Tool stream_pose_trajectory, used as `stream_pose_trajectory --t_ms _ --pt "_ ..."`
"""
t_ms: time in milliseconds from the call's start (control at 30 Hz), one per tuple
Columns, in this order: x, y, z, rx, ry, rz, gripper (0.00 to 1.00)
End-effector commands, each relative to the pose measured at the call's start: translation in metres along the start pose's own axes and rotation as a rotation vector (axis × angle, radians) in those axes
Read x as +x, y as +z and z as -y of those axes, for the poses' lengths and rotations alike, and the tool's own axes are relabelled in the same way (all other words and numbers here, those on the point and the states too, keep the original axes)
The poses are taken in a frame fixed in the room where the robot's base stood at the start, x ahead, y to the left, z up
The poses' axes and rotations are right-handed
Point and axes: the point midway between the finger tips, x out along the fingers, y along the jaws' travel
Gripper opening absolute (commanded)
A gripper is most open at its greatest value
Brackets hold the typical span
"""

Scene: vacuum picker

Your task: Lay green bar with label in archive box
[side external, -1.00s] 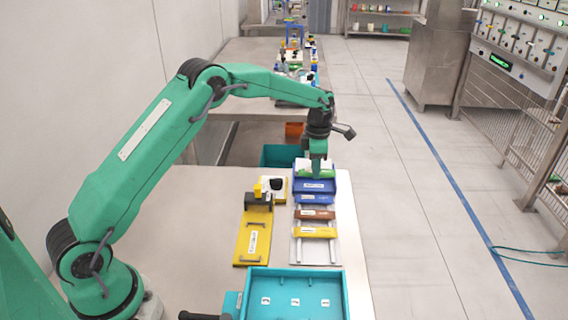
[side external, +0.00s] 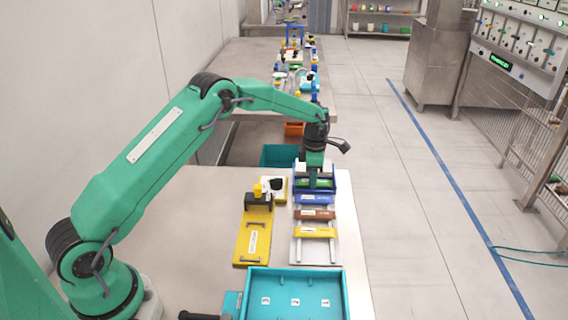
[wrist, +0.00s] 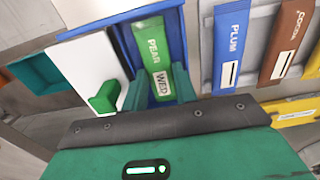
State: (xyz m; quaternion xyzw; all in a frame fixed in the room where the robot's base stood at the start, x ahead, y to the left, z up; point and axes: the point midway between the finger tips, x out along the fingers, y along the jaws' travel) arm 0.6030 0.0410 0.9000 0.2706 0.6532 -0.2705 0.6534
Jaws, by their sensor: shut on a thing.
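The green bar (wrist: 156,58) carries a PEAR label and a WED tag in the wrist view. My gripper (wrist: 161,92) is shut on it, with one finger on each side. The bar lies within the walls of an open blue box (wrist: 177,27), apparently the archive box. In the side external view, my gripper (side external: 313,184) points down into this blue box (side external: 331,176), and the green bar (side external: 324,183) shows beside the fingers. Whether the bar touches the box floor is hidden.
A blue PLUM bar (wrist: 230,45), a brown COCOA bar (wrist: 285,45) and a yellow bar (side external: 315,232) lie across a grey rack beside the box. A white panel with a green piece (wrist: 92,62) stands close behind. A teal tray (side external: 295,275) is in front.

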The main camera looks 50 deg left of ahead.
Motion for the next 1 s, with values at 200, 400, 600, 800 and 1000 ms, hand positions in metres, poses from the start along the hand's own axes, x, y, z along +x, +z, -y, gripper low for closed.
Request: stream_pose_trajectory --t_ms 200,400,600,800,1000 --pt "0.000 0.000 0.000 0.000 0.000 0.000 0.06" --pt "0.003 0.000 0.000 0.000 0.000 0.000 0.37" --pt "0.003 0.000 0.000 0.000 0.000 0.000 0.37" --pt "0.000 0.000 0.000 0.000 0.000 0.000 0.37" --pt "-0.014 0.000 0.000 0.000 0.002 0.001 0.37"
